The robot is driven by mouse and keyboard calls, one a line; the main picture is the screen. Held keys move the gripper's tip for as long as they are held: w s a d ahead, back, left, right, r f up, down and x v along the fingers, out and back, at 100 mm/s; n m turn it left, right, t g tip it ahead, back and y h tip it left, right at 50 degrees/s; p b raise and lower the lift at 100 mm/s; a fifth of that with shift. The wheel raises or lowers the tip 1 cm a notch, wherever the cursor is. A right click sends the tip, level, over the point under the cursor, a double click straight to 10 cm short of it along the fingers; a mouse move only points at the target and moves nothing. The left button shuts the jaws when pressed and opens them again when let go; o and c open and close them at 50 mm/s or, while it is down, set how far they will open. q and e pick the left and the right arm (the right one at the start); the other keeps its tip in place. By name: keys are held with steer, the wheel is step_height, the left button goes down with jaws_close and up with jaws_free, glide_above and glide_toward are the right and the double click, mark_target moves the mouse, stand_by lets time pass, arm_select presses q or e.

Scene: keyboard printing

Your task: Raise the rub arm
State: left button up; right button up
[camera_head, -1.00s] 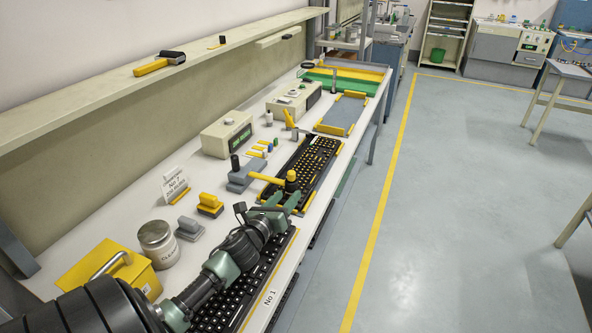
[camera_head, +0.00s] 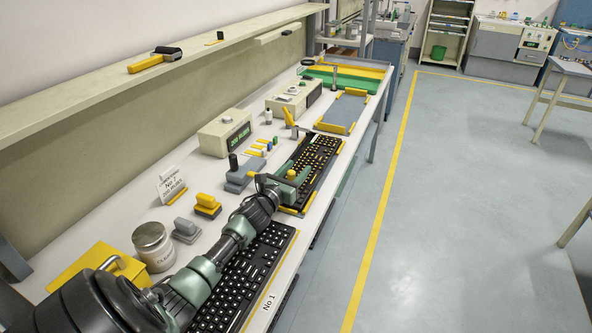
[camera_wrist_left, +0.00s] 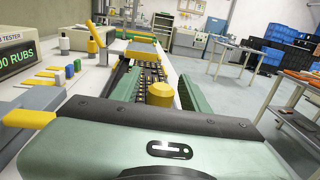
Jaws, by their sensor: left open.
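The rub arm shows as a yellow bar (camera_wrist_left: 28,118) at the left of the left wrist view, partly hidden by my gripper. Its yellow round knob (camera_wrist_left: 160,93) stands upright over the black keyboard (camera_wrist_left: 150,70). The knob also shows in the head view (camera_head: 291,174), with most of the bar hidden behind my wrist. The grey tester base (camera_head: 243,172) is left of it. My left gripper (camera_head: 299,168) is open, low over the keyboard, its green fingers on either side of the knob with visible gaps. My right gripper is not in view.
Another keyboard (camera_head: 250,270) lies under my left arm. A tin (camera_head: 153,245), a yellow box (camera_head: 92,268) and a yellow stamp-like block (camera_head: 207,206) stand to the left. A tester display box (camera_head: 224,133) is behind. A blue-grey mat (camera_head: 345,110) lies beyond.

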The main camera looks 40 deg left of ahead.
arm_select(q)
jaws_close()
stand_by(1.4)
